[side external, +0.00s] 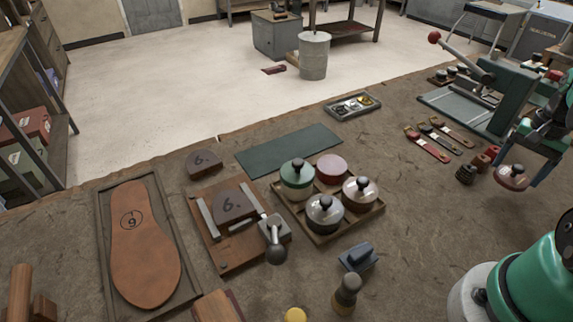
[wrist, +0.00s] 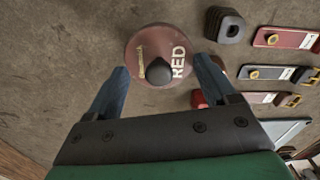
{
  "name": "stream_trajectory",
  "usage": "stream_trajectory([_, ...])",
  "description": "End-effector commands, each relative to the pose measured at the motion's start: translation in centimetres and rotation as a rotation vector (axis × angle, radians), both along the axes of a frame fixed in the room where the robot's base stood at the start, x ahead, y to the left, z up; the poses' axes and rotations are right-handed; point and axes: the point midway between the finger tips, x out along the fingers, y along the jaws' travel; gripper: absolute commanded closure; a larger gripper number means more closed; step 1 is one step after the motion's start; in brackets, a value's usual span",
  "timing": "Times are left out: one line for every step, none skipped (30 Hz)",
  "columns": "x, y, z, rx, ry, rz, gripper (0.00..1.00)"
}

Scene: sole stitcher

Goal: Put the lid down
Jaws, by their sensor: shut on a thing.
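The lid (wrist: 160,58) is round, dull red, with a black knob and the word RED. In the wrist view my gripper (wrist: 163,72) has its blue fingers on either side of it, shut on it. In the side external view the lid (side external: 511,178) is at the right, under my gripper (side external: 518,166), over the bench. I cannot tell whether it touches the bench. A red pot without a lid (side external: 331,168) stands in the wooden tray (side external: 337,239).
A dark ring stack (wrist: 225,25) and several strap-like tools (wrist: 285,38) lie beside the lid. Bare bench lies between tray and lid. A green press (side external: 500,95) stands behind.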

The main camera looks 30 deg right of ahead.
Motion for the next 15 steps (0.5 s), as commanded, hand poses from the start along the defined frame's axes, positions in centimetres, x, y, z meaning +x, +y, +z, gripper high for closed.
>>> stream_trajectory([0.0,0.0,-0.3,0.000,0.000,0.000,0.70])
stream_trajectory([0.0,0.0,-0.4,0.000,0.000,0.000,0.70])
stream_trajectory([0.0,0.0,-0.6,0.000,0.000,0.000,0.70])
stream_trajectory([0.0,0.0,-0.8,0.000,0.000,0.000,0.70])
stream_trajectory([0.0,0.0,-1.1,0.000,0.000,0.000,0.70])
stream_trajectory([0.0,0.0,-1.5,0.000,0.000,0.000,0.70])
stream_trajectory([0.0,0.0,-1.9,0.000,0.000,0.000,0.70])
stream_trajectory([0.0,0.0,-2.3,0.000,0.000,0.000,0.70])
stream_trajectory([0.0,0.0,-2.8,0.000,0.000,0.000,0.70])
stream_trajectory([0.0,0.0,-3.2,0.000,0.000,0.000,0.70])
stream_trajectory([0.0,0.0,-3.5,0.000,0.000,0.000,0.70])
stream_trajectory([0.0,0.0,-3.9,0.000,0.000,0.000,0.70])
stream_trajectory([0.0,0.0,-4.1,0.000,0.000,0.000,0.70])
stream_trajectory([0.0,0.0,-4.3,0.000,0.000,0.000,0.70])
stream_trajectory([0.0,0.0,-4.4,0.000,0.000,0.000,0.70])
